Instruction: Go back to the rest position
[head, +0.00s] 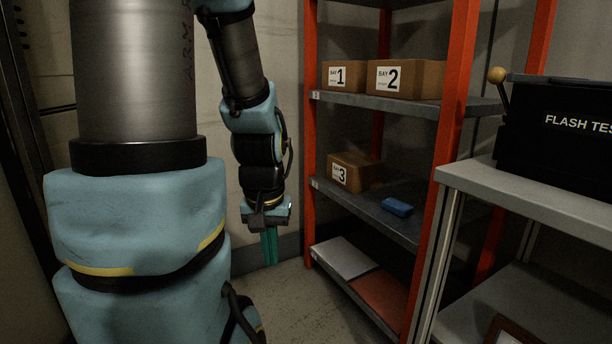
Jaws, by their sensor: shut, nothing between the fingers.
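My gripper (270,247) hangs pointing down at the end of my arm, in the middle of the head view. Its teal fingers are together with nothing held between them. It is in free air to the left of the orange shelf rack (310,140), apart from it. My large blue and grey arm links fill the left of the view and hide what lies behind them.
The rack holds boxes marked 1 (344,76), 2 (405,79) and 3 (352,172), plus a blue block (397,207). A grey bench (540,200) at right carries a black flash tester (565,135) with a knobbed lever. Some bare floor (285,305) shows below my gripper.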

